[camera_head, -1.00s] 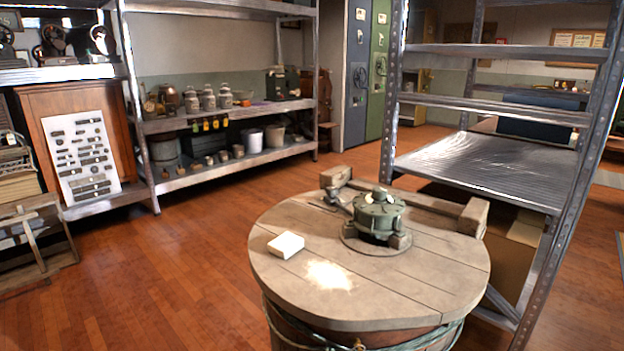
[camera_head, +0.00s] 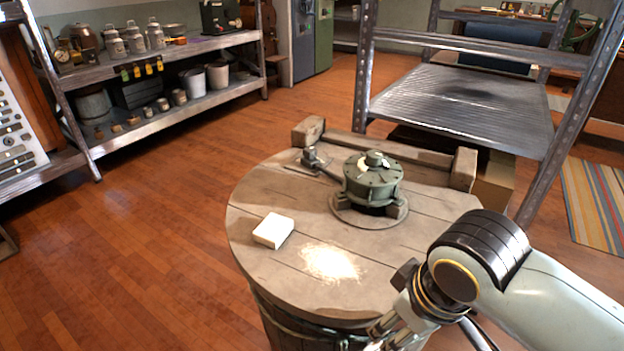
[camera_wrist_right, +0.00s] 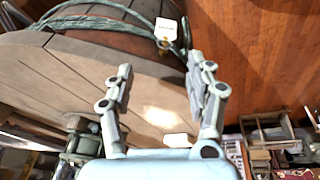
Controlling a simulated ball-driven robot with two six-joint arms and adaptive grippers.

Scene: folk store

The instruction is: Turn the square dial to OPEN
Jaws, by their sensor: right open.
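A green round metal device (camera_head: 372,182) with a small knob on top is fixed on the wooden barrel top (camera_head: 290,195). I cannot make out a square dial or an OPEN mark on it. My right gripper (camera_head: 380,338) hangs at the bottom of the head view, at the barrel's near right edge, apart from the device. In the right wrist view my right gripper (camera_wrist_right: 160,64) has its fingers wide apart with nothing between them. There the green device (camera_wrist_right: 82,142) shows at the lower left, partly hidden. My left gripper is not in view.
A white block (camera_head: 272,230) and a pale powder patch (camera_head: 330,263) lie on the barrel top. A wooden bar (camera_head: 395,153) runs behind the device. A metal rack (camera_head: 455,103) stands close behind. The floor at left is clear.

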